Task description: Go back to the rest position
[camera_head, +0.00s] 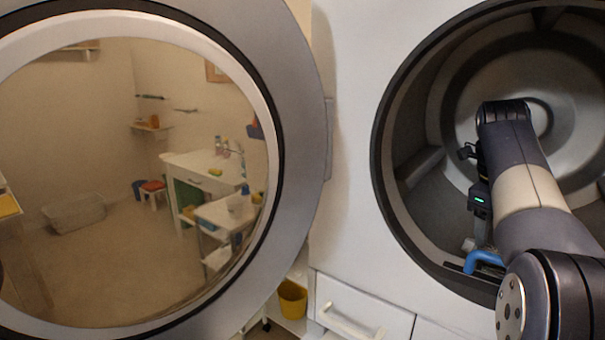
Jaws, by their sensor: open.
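My arm reaches in through the round opening of a front-loading machine (378,140) at the right. My gripper (478,243) hangs down inside the metal drum (455,110), near the lower left of the opening. It is open. A small blue curved piece (487,259) shows at its lower end by the rim; I cannot tell if it is part of the gripper or a separate thing. My arm hides much of the drum's right side and floor.
The machine's round glass door (302,130) stands open at the left, close beside the opening. Through its glass I see a room with a white table (205,178) and a basket (75,212). A drawer (362,312) lies below the opening. A yellow bucket (292,300) stands low between door and machine.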

